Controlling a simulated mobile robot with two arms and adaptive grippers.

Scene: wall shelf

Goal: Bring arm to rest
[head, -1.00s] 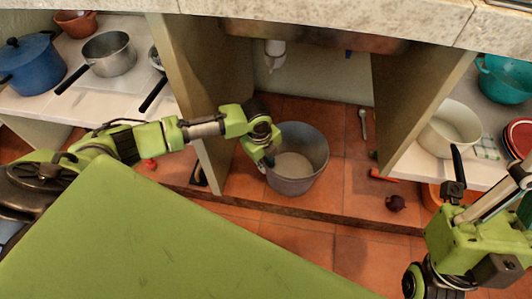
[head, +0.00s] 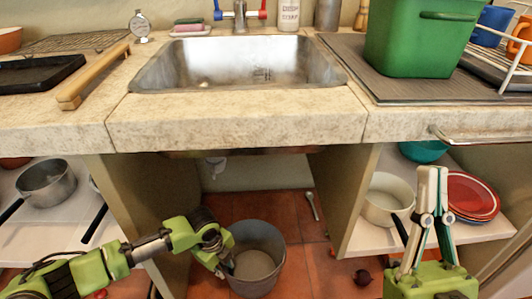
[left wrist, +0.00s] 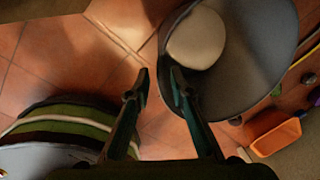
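My left gripper (head: 229,270) reaches in from the left under the sink, at the left rim of a grey bucket (head: 268,237). In the left wrist view its two fingers (left wrist: 159,76) are apart with nothing visibly held. The bucket (left wrist: 262,50) lies just beyond the fingertips, with its rim beside the right finger. I cannot tell whether they touch. My right gripper (head: 433,172) points upward at the lower right, in front of the right shelf. Its fingertips are together and hold nothing visible.
A stone counter (head: 235,130) with a sink (head: 240,62) overhangs the bucket. Upright panels (head: 345,195) flank the niche. A white pot (head: 385,196) and red plates (head: 472,195) sit near my right gripper. A green bin (head: 415,45) stands on the counter.

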